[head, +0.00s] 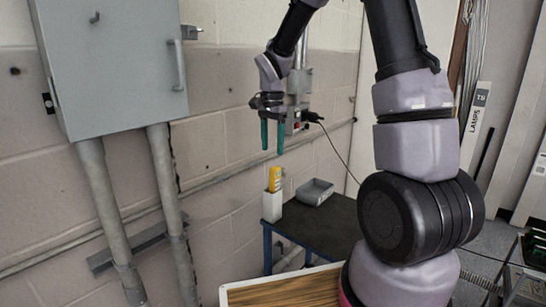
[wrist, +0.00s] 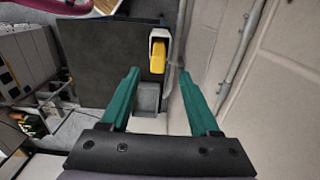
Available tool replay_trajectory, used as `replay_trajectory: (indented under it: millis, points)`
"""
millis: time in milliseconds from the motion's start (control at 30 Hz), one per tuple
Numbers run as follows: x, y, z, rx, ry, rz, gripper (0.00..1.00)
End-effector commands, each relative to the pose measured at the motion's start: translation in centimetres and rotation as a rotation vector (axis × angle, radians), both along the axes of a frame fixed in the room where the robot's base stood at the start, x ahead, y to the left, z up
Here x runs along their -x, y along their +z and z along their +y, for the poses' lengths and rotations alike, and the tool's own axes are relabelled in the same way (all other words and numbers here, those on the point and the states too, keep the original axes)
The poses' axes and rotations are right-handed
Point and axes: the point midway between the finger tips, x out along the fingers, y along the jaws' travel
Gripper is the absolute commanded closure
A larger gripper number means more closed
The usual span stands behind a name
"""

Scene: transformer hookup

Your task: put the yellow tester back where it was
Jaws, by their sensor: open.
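The yellow tester (head: 275,179) stands upright in a white holder (head: 272,206) on the dark bench, with its upper part sticking out. In the wrist view the yellow tester (wrist: 159,56) shows from above inside the white holder (wrist: 152,36). My gripper (head: 272,151) is open and empty, its green fingers pointing down, above the tester and apart from it. In the wrist view my gripper (wrist: 160,82) has its two fingers spread wide, with nothing between them. The lower part of the tester is hidden in the holder.
A grey tray (head: 315,191) sits on the dark bench (head: 322,228) to the right of the holder. A socket with a black plug and cable (head: 310,116) is on the wall behind my gripper. A grey cabinet (head: 112,60) and conduits (head: 175,205) stand at the left.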

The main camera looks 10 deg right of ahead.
Motion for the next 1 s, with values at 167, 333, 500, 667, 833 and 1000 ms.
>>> replay_trajectory:
  millis: [167,333,500,667,833,1000]
  points:
    - [0.9,2.7,-0.6,-0.008,0.027,-0.035,0.38]
    - [4.5,8.5,-2.2,-0.028,0.128,-0.151,0.38]
    - [9.8,13.7,-3.8,-0.04,0.258,-0.295,0.38]
    - [15.1,17.0,-5.0,-0.035,0.379,-0.439,0.38]
    - [19.6,18.6,-5.6,-0.016,0.488,-0.566,0.38]
    - [21.9,19.0,-5.8,0.001,0.549,-0.635,0.38]
